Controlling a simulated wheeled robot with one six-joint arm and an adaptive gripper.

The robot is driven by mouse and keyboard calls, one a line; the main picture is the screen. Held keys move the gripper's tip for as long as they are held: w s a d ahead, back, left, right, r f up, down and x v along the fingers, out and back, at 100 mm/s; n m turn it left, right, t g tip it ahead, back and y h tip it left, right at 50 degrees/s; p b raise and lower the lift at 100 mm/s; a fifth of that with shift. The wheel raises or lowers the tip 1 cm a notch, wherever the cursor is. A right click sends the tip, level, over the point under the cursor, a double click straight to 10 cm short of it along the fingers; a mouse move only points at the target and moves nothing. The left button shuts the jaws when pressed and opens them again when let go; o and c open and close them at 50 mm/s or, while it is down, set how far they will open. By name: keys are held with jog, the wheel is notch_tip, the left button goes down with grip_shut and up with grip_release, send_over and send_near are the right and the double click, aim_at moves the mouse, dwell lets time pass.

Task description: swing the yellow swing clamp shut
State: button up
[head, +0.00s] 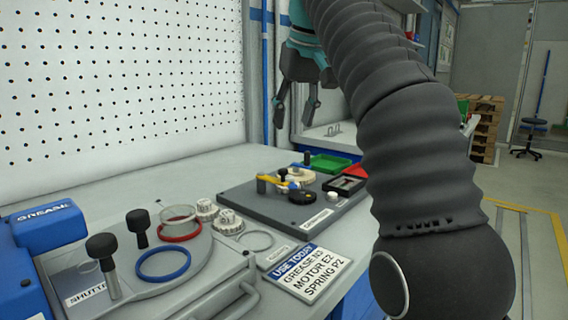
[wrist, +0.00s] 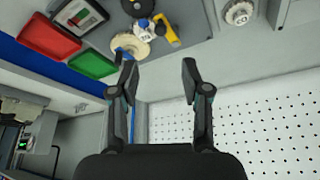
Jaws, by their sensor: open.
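The yellow swing clamp (head: 268,180) is a short yellow arm on the dark grey fixture plate (head: 250,203), beside a cream round disc (head: 302,175) and dark knobs. In the wrist view the yellow clamp (wrist: 168,31) shows near the top, right of the cream disc (wrist: 131,46). I cannot tell how far the clamp is swung. My gripper (head: 296,108) hangs above and behind the plate in the head view, fingers apart and empty. In the wrist view my gripper (wrist: 159,72) has its fingertips spread, apart from the clamp.
A green tray (head: 331,164) and a black-framed tray (head: 345,184) are at the plate's right. A shutter fixture with a blue ring (head: 163,263) and a red ring (head: 180,231) stands front left. A sign (head: 305,270) lies in front. A pegboard wall (head: 120,75) stands behind.

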aim_at(284, 169)
jog(key=b+x, duration=0.3)
jog(key=x, duration=0.8)
jog(key=shift+f+b, duration=0.35)
jog(key=shift+f, duration=0.05)
grip_shut()
